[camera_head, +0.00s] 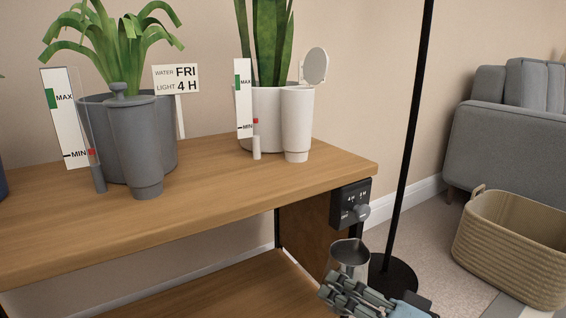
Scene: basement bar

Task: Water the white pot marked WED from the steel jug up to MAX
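The white pot (268,108) holds a tall, upright-leaved plant on the shelf top, right of centre. I cannot see a WED mark on it. The steel jug (349,255) is upright, open mouth up, below and right of the shelf top. My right gripper (352,293) is in front of it and appears closed on its lower part; its contents are hidden. My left gripper is out of view.
A grey pot (165,125) with a lidded filler and a gauge (66,115) stands left, with a FRI sign (177,79). A dial box (350,205) is on the shelf's end. A black lamp pole (409,130), basket (508,245) and grey sofa (505,140) are right.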

